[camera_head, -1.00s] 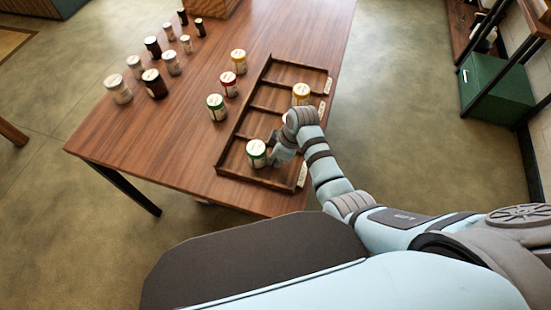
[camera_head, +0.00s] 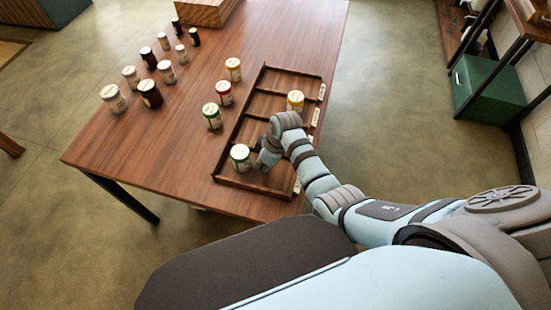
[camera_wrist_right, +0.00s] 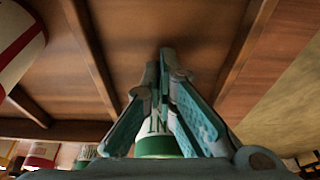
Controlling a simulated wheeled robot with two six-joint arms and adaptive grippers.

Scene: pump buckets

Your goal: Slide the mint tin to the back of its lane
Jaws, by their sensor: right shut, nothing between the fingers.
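My right gripper (camera_head: 262,163) is shut and empty in the same lane, just to the right of the tin. The shut fingers also show in the right wrist view (camera_wrist_right: 166,62). I cannot tell whether they touch the tin. My left gripper is not in view.
Green (camera_head: 212,116), red (camera_head: 224,93) and yellow (camera_head: 233,69) tins stand on the table left of the tray. Several brown and pale jars are farther left. Low dividers bound the lanes.

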